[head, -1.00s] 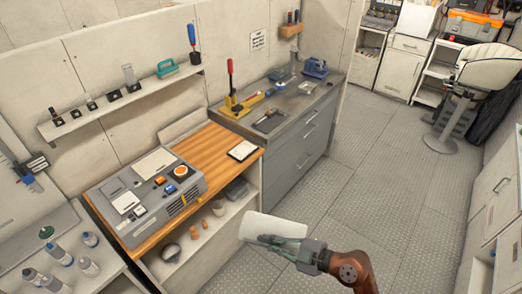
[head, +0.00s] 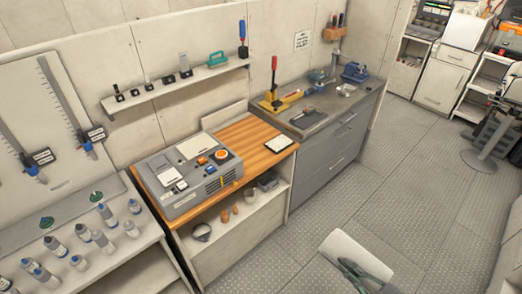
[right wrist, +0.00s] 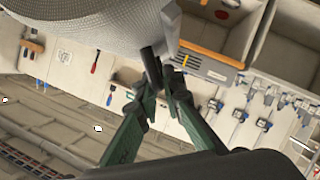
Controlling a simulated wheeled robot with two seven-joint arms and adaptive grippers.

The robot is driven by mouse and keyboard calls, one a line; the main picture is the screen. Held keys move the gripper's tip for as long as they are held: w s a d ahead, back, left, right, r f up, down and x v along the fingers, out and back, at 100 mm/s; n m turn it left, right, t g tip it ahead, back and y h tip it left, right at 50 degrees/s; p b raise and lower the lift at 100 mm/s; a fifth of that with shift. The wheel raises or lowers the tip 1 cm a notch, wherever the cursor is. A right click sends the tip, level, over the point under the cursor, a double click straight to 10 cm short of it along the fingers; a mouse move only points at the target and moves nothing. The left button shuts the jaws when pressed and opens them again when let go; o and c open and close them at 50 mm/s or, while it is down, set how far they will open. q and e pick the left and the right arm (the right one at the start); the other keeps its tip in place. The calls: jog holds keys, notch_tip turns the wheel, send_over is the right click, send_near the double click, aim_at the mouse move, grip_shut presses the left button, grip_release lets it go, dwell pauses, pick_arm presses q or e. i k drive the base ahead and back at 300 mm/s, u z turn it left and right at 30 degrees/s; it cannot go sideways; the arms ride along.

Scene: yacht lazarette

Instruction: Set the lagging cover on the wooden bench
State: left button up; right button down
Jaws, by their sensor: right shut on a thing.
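The lagging cover (head: 348,250) is a pale, curved piece low in the head view, held over the floor in front of the cabinets. My right gripper (head: 366,275) is shut on it, with green fingers at its near edge. In the right wrist view the cover (right wrist: 85,18) fills the upper left as a grey, textured curved shell, and the gripper's fingertips (right wrist: 163,72) meet its edge. The wooden bench (head: 245,132) stands left of the cover, apart from it. My left gripper is not in view.
A grey machine (head: 190,175) covers the left of the bench top; a white tablet (head: 280,144) lies near its right end. Bare wood shows between them. A grey workbench (head: 330,102) adjoins on the right, a shelf with bottles (head: 103,240) on the left. The floor (head: 400,200) is clear.

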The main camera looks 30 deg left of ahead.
aim_at(243, 142)
jog(key=k, duration=0.4)
jog(key=u, duration=1.25)
jog(key=i, duration=0.4)
jog(key=z, duration=0.05)
